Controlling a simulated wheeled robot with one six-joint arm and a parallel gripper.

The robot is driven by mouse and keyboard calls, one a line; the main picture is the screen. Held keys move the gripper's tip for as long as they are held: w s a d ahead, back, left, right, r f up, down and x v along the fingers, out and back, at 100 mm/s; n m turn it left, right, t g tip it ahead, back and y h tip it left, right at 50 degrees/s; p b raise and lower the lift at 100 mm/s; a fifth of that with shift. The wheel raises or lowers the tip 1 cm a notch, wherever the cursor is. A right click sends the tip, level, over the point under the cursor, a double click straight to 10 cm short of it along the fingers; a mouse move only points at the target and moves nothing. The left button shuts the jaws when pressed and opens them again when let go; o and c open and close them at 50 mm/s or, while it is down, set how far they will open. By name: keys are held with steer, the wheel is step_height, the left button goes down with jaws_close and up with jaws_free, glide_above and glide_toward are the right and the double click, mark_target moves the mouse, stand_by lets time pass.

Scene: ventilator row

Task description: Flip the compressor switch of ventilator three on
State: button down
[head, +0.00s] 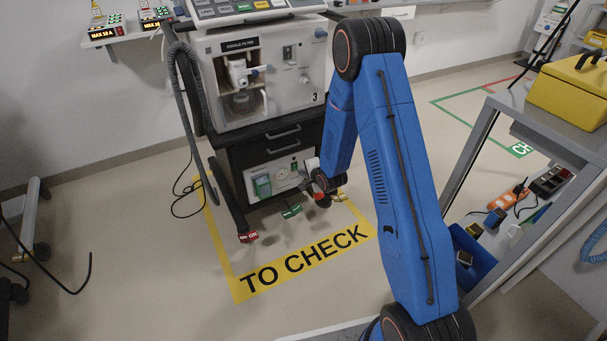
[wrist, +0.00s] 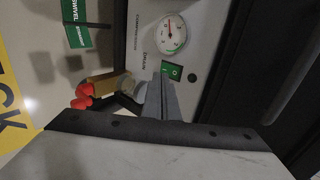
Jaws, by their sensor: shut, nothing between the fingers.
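Ventilator three (head: 265,75), a grey unit marked 3, stands on a dark cart. The compressor panel (head: 280,178) is low on the cart, and in the wrist view it is a light panel (wrist: 205,38) with a round gauge (wrist: 172,33). The compressor switch (wrist: 172,71) is a green rocker marked I and O below the gauge. Which side is pressed in is not clear. My gripper (wrist: 159,78) is shut and empty, its tips right beside the switch and partly covering it. Contact cannot be told.
Beside the fingers in the wrist view is a brass fitting (wrist: 100,86) with red parts (wrist: 82,96). Yellow TO CHECK floor marking (head: 305,262) lies before the cart. A metal-framed bench with a yellow case (head: 572,92) stands right.

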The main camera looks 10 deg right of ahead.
steer(key=v, duration=0.9)
steer(key=shift+s+r, duration=0.2)
steer(key=shift+r, duration=0.05)
steer(key=shift+d+f, duration=0.1)
steer(key=shift+d, duration=0.05)
steer(key=shift+s+d+f, duration=0.1)
steer(key=shift+f, duration=0.5)
glide_toward(295, 170)
step_height(295, 170, down, 3)
steer(key=w, duration=0.3)
steer(key=shift+w+a+f, duration=0.1)
steer(key=shift+w+a, duration=0.2)
steer(key=shift+a, duration=0.1)
steer(key=shift+w+a, duration=0.15)
steer(key=shift+w, duration=0.4)
